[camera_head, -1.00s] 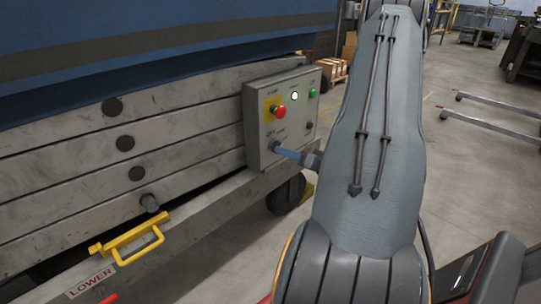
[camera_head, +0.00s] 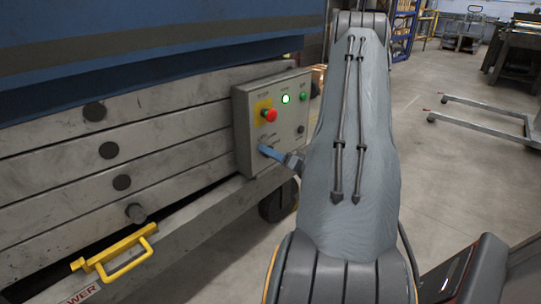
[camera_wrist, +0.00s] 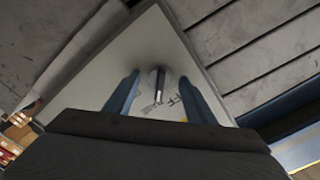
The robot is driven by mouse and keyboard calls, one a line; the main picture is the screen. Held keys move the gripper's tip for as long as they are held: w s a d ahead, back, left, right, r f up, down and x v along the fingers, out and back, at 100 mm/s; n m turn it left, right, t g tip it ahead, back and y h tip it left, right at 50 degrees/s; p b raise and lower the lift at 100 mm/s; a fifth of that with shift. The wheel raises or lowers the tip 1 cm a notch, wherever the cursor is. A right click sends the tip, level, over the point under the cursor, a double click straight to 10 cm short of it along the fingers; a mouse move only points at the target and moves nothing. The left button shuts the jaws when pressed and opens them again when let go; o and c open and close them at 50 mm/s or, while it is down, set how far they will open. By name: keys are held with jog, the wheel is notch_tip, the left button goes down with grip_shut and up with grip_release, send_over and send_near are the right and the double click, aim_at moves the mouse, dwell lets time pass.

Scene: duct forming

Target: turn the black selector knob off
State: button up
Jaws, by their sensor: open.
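The black selector knob (camera_wrist: 158,84) shows in the wrist view on a pale panel face, with a light pointer mark on it. It stands between the two blue fingers of my gripper (camera_wrist: 159,78), which is open with a finger on either side. I cannot tell whether a finger touches it. In the head view my gripper (camera_head: 265,150) is at the lower part of the grey control box (camera_head: 245,135), and its fingers hide the knob there.
The box also carries a red button (camera_head: 269,115) on a yellow plate, a lit green lamp (camera_head: 286,99), a green button (camera_head: 304,97) and a small dark fitting (camera_head: 300,129). A yellow handle (camera_head: 125,262) juts out at lower left.

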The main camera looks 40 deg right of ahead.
jog(key=c, duration=1)
jog(key=shift+c, duration=0.2)
jog(key=shift+n, duration=0.3)
jog(key=n+p, duration=0.3)
jog(key=n, duration=0.1)
jog(key=shift+n+p, duration=0.85)
jog(key=shift+n, duration=1.35)
jog(key=o, duration=1)
